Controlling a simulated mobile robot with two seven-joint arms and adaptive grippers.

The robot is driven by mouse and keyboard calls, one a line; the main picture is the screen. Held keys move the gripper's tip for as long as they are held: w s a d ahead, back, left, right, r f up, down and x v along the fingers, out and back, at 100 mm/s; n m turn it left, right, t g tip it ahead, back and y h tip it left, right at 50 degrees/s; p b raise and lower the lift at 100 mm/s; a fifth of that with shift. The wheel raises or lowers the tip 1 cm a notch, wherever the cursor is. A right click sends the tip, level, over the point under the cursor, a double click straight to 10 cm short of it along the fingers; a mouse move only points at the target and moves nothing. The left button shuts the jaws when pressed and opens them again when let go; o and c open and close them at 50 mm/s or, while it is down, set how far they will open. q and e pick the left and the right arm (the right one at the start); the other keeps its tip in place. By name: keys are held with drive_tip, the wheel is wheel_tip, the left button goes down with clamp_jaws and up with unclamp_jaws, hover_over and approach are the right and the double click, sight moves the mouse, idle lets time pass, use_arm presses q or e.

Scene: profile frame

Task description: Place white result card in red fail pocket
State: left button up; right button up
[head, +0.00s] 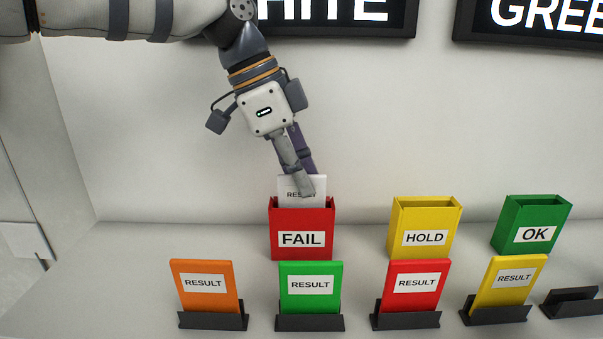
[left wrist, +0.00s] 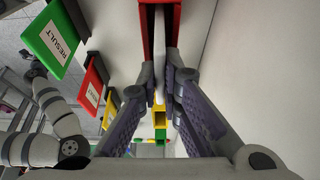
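The white result card (head: 290,188) stands upright with its lower part inside the red FAIL pocket (head: 302,222). Its upper part sticks out above the rim, and a finger covers part of its RESULT label. My left gripper (head: 308,190) is over the pocket with its fingers around the card. In the left wrist view the white card (left wrist: 159,60) shows edge-on between the fingertips (left wrist: 160,80), which look closed on it, with the red pocket (left wrist: 146,30) beyond. A grey arm, seemingly my right one, shows at the left of that view; its gripper is too small to read.
The yellow HOLD pocket (head: 424,222) and green OK pocket (head: 534,222) stand to the right. In front are orange (head: 205,300), green (head: 310,300), red (head: 416,298) and yellow (head: 508,296) cards in dark holders. An empty holder (head: 572,302) is at far right. Sign panels hang behind.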

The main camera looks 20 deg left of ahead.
use_arm(q)
drive_tip(key=o, duration=0.4)
drive_tip(key=shift+r, duration=0.25)
drive_tip(key=v, duration=1.2)
drive_tip(key=shift+f, duration=0.1)
